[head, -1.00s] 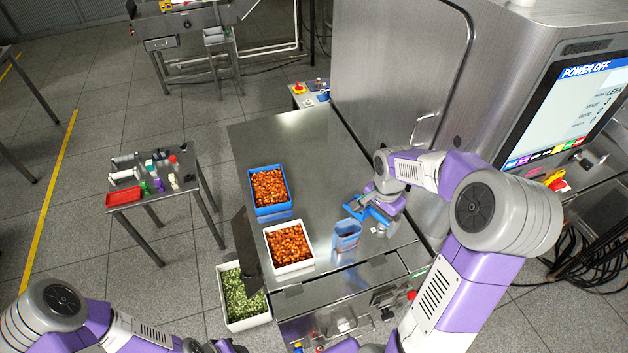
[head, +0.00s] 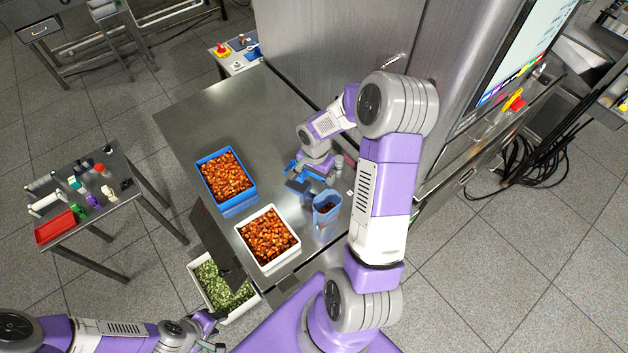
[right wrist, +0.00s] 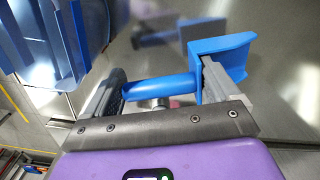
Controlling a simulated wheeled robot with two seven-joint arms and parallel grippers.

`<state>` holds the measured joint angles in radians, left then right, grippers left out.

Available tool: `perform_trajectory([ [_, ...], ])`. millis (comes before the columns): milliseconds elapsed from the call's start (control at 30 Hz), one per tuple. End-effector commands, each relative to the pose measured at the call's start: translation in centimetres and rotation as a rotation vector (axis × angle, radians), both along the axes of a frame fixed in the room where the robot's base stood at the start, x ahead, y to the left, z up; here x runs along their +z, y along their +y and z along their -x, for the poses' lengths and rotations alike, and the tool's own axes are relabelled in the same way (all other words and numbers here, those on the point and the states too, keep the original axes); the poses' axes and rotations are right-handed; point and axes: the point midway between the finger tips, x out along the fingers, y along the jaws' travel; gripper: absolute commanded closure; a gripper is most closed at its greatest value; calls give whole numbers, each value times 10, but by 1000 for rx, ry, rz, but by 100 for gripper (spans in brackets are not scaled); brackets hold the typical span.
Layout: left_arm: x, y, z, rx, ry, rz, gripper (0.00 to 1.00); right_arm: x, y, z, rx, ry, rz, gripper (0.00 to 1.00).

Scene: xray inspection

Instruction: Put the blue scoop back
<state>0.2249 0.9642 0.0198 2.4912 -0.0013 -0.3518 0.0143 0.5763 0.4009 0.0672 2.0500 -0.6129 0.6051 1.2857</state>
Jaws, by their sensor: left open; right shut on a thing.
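The blue scoop (right wrist: 215,55) is in my right gripper (right wrist: 160,85), its blue handle spanning the space between the two fingers in the right wrist view. In the head view my right gripper (head: 306,174) holds the scoop (head: 293,168) low over the steel table, just behind the blue holder. The open-topped blue holder (head: 327,215) stands near the table's front edge, with dark contents inside. It also shows at the upper left of the right wrist view (right wrist: 50,45), apart from the scoop. My left gripper (head: 212,328) is open and empty at the lower left.
A blue bin (head: 239,203) and a white bin (head: 290,254) of orange pieces stand on the steel table (head: 190,110), left of the holder. A white bin of green pieces (head: 246,301) is lower. A side table (head: 105,217) is left. A machine wall rises behind.

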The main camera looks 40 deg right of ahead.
Motion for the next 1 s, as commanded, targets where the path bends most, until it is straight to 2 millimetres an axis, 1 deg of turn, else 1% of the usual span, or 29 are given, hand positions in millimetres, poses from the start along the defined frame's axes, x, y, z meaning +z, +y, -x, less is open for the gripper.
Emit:
perform_trajectory([
  [100,0,0,0,0,-1,0,57,-18,1,1,1,5,-3,54],
  [200,-1,0,0,0,-1,0,57,-30,1,1,1,4,-2,54],
  [467,-1,0,0,0,-1,0,57,-32,0,0,0,0,0,54],
  [633,-7,0,0,0,-1,0,57,-37,0,0,1,0,-1,54],
  [667,-6,0,0,0,0,0,57,-36,0,0,1,0,-1,7],
  [700,-5,0,0,0,0,0,57,-35,0,0,1,1,-1,1],
  [1000,-2,0,0,0,0,0,57,-33,0,0,0,1,-1,0],
])
